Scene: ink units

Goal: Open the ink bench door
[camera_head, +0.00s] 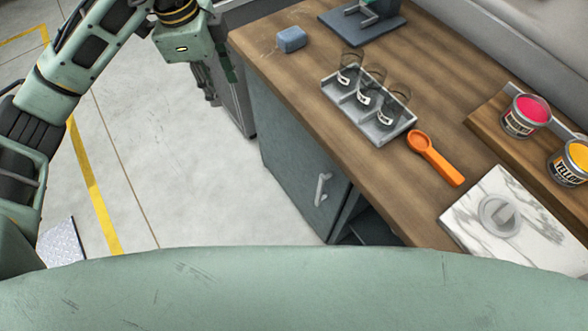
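The ink bench (290,86) has a wooden top and a grey-blue door (290,165) on its front. A pale vertical handle (322,189) sits near the door's right edge. My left gripper (212,97) hangs over the floor at upper left, in front of the bench's far end and apart from the handle. Its dark fingers point down, and their gap is not clear. My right gripper is not in view.
A dark open space (372,228) shows right of the door. On top are a tray of glasses (392,134), an orange scoop (436,160), a marble slab (470,222), a pink ink can (527,112) and a yellow one (572,160). The floor (190,180) before the door is clear.

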